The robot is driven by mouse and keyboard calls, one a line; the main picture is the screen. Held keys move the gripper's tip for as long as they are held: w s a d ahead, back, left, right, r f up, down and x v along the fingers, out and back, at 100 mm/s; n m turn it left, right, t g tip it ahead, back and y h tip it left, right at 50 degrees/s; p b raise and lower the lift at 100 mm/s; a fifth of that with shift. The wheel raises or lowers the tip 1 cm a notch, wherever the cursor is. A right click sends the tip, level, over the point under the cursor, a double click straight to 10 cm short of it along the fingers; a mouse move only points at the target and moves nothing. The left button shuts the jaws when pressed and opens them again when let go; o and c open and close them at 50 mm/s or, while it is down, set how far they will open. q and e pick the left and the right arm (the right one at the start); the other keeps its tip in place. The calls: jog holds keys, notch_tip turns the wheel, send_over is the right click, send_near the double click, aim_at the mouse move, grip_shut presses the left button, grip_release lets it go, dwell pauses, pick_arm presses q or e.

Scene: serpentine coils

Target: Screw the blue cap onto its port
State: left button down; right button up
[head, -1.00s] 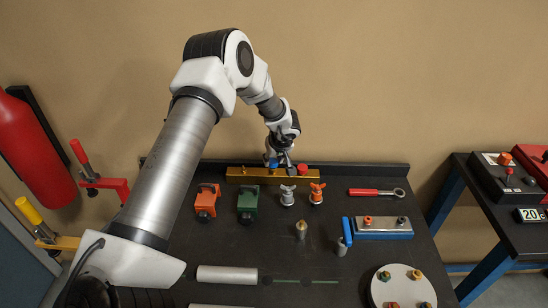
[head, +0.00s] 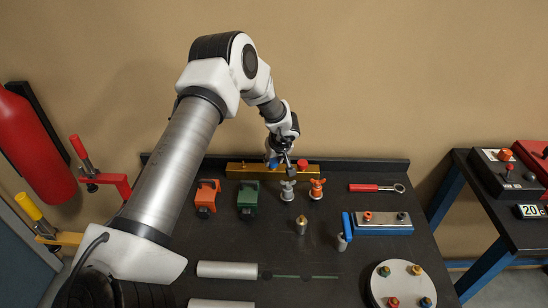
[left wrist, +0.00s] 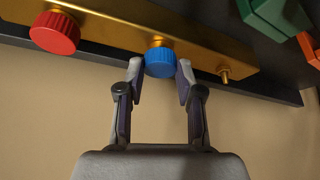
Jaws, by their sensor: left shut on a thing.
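The brass block (head: 250,171) lies along the back of the dark bench, and it also shows in the left wrist view (left wrist: 105,28). The blue cap (left wrist: 160,63) sits at the block's middle port (left wrist: 158,42), seemingly in line with it; whether it is fully seated I cannot tell. My left gripper (left wrist: 160,70) has its two fingers on either side of the blue cap and is shut on it. In the head view the left gripper (head: 280,162) is at the block and partly covers the blue cap (head: 273,163). My right gripper is not in view.
A red cap (left wrist: 55,32) is on the block on one side, and a bare brass stub (left wrist: 225,74) is on the other. Orange (head: 206,198) and green (head: 248,200) valves and two wing-handled fittings (head: 288,190) stand just in front. The wall is close behind.

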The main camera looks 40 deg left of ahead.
pick_arm(q)
jog(key=shift+p, duration=0.75)
dwell(1.2)
jog(key=shift+s+r+m+t+h+p, duration=0.15)
jog(key=shift+m+t+h+p, duration=0.25)
jog(key=shift+m+p, duration=0.8)
jog(key=shift+m, duration=0.3)
jog(key=shift+t+p, duration=0.3)
jog(key=shift+p, duration=0.1)
jog(key=shift+a+m+h+p, duration=0.1)
jog(key=shift+m+h+p, duration=0.3)
jog(key=shift+m+p, duration=0.5)
jog(key=shift+m+t, duration=0.3)
jog(key=shift+m, duration=0.2)
